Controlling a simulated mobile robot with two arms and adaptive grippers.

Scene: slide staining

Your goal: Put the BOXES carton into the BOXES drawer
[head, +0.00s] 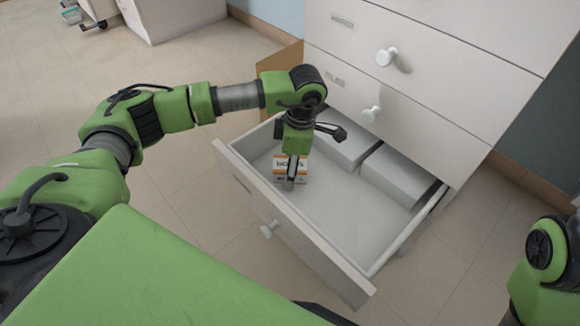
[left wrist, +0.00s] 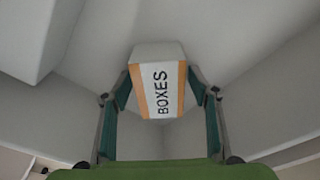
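The BOXES carton (head: 279,164) is a small white box with orange bands and dark lettering. It is inside the open drawer (head: 330,262), in its left part. In the left wrist view the carton (left wrist: 160,88) sits between the two fingertips, its BOXES label facing the camera. My left gripper (head: 292,178) reaches down into the drawer and its fingers are shut on the carton's sides. I cannot tell whether the carton touches the drawer floor. My right gripper is out of view; only part of my right arm shows at the right edge.
Two plain white boxes (head: 398,176) (head: 350,142) lie at the back of the drawer. The drawer's middle and front right floor is bare. Closed drawers with round white knobs (head: 386,57) rise above it.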

